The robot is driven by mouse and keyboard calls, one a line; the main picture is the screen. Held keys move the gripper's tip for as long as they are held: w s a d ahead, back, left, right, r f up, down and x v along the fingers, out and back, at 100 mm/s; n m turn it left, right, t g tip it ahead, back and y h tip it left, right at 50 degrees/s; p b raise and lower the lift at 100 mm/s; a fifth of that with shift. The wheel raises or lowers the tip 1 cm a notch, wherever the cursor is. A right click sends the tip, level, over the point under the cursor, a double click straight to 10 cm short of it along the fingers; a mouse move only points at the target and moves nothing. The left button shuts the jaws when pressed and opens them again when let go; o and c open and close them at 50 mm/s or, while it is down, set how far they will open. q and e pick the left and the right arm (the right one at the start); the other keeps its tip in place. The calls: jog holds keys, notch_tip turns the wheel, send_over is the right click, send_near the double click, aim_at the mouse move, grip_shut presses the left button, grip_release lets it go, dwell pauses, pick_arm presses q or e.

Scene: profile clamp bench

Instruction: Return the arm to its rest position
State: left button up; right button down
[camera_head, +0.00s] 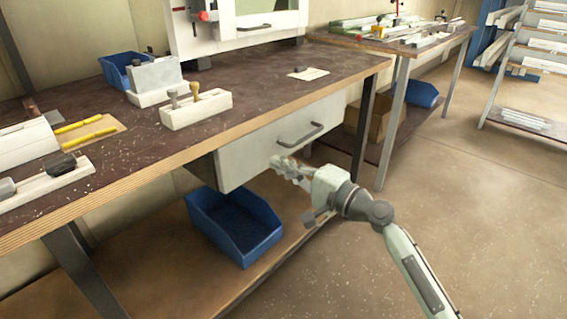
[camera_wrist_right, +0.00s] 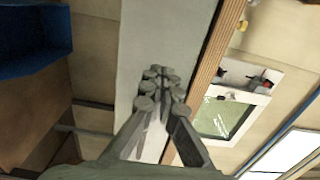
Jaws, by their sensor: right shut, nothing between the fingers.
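My right gripper (camera_head: 281,166) is in front of the grey drawer (camera_head: 240,160) under the bench. Its fingers are together and hold nothing. In the right wrist view the closed fingers (camera_wrist_right: 158,88) lie over a pale grey surface. The drawer's dark handle (camera_head: 300,134) is just above and to the right of the fingertips in the head view. I cannot tell whether the fingers touch the drawer front. The right arm comes in from the lower right. My left gripper is not in view.
The bench top (camera_head: 130,150) carries wooden tool blocks and a blue bin (camera_head: 118,68). Another blue bin (camera_head: 235,228) sits on the lower shelf, below the drawer. A second table (camera_head: 450,40) stands at the back right. The floor (camera_head: 480,210) at right is clear.

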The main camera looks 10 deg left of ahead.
jog(key=v, duration=0.8)
jog(key=s+d+f+n+g+h, duration=0.1)
jog(key=s+d+f+n+h, duration=0.2)
jog(key=f, duration=0.5)
jog(key=s+d+f+n+g+h+p, duration=0.1)
jog(key=s+d+f+h, duration=0.2)
jog(key=s+d+f, duration=0.35)
jog(key=s+d+f+n+g+h, duration=0.1)
jog(key=s+d+f+n+h, duration=0.15)
jog(key=f, duration=0.75)
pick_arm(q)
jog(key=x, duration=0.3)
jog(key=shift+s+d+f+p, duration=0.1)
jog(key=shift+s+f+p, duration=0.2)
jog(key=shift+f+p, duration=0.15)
pick_arm(e)
jog(key=s+d+f+n+g+h, duration=0.1)
jog(key=s+d+f+g+h, duration=0.1)
jog(key=s+d+f+h, duration=0.2)
jog(key=s+d+f+n+g+h, duration=0.1)
jog(key=s+d+f+h, duration=0.3)
jog(key=s+d, duration=0.7)
jog(key=shift+s+d+f+g, duration=0.2)
jog(key=shift+d+f+g, duration=0.15)
jog(key=shift+d, duration=0.3)
